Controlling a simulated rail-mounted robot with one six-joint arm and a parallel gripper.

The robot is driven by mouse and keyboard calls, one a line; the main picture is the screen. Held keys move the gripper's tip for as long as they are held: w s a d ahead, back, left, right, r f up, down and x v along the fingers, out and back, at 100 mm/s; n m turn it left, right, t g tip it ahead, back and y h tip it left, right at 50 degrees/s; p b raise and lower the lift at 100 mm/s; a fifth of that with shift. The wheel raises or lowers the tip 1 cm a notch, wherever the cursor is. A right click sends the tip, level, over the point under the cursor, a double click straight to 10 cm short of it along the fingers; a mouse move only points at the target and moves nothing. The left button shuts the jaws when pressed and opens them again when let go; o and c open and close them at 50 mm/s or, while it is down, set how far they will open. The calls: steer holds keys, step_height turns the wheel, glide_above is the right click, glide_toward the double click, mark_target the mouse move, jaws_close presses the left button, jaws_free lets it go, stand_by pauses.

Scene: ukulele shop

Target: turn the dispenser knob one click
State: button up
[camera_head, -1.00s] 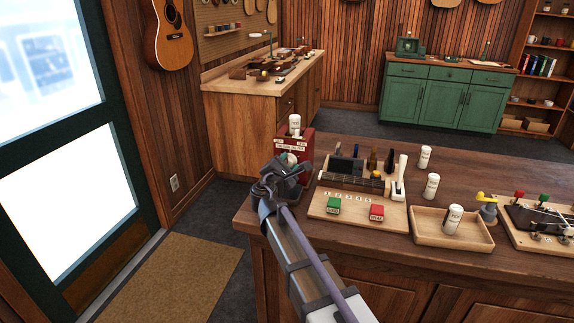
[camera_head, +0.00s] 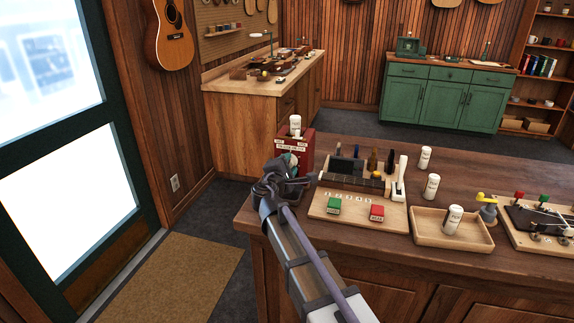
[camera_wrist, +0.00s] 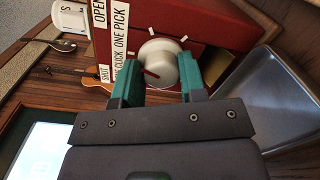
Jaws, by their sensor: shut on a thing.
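The dispenser is a dark red box (camera_head: 307,147) at the left end of the wooden bench, with a white canister on top. In the wrist view its red front (camera_wrist: 195,22) carries white labels, "OPEN", "SHUT" and "ONE CLICK ONE PICK", and white tick marks. The round off-white knob (camera_wrist: 159,62) has a red pointer line aimed to the lower left in that picture. My gripper (camera_wrist: 160,85) has its two green fingers on either side of the knob and is shut on it. In the head view my gripper (camera_head: 287,172) is in front of the box and hides part of the knob.
A grey metal tray (camera_wrist: 270,100) lies right of the dispenser in the wrist view.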

steer(key=shift+d+m, duration=0.1)
steer(key=shift+m, duration=3.6)
steer(key=o, duration=0.9)
steer(key=shift+w+d+f, duration=0.1)
steer(key=shift+w, duration=0.05)
